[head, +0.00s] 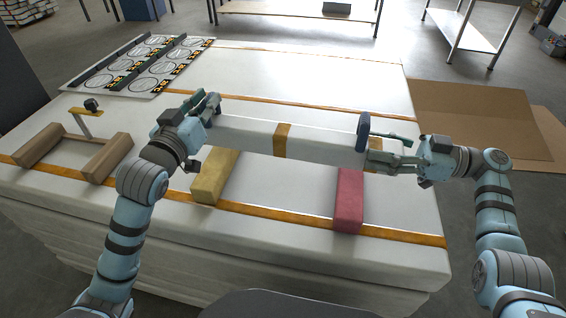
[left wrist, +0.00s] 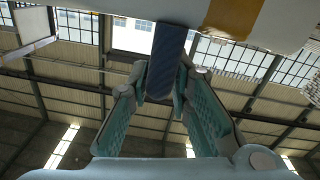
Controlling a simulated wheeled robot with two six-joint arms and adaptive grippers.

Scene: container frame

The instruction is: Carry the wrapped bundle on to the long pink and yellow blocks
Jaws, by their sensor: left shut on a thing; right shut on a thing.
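The wrapped bundle (head: 325,147) is a long white bar with an orange band, spanning between my two grippers above the white stack. My left gripper (head: 207,108) is shut at its left end; in the left wrist view the fingers (left wrist: 170,85) close around a dark blue strap (left wrist: 167,60) hanging below the bundle (left wrist: 110,5). My right gripper (head: 373,143) is shut at the right end, by another blue strap (head: 362,132). The yellow block (head: 213,180) and pink block (head: 349,203) lie on the stack, their far ends hidden by the bundle. I cannot tell whether it touches them.
The white stack (head: 290,75) has orange straps across it. Two brown blocks (head: 107,158) and a small stand (head: 85,120) are at left. A printed sheet (head: 140,65) lies at the back left. Flat cardboard (head: 480,115) lies right of the stack.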

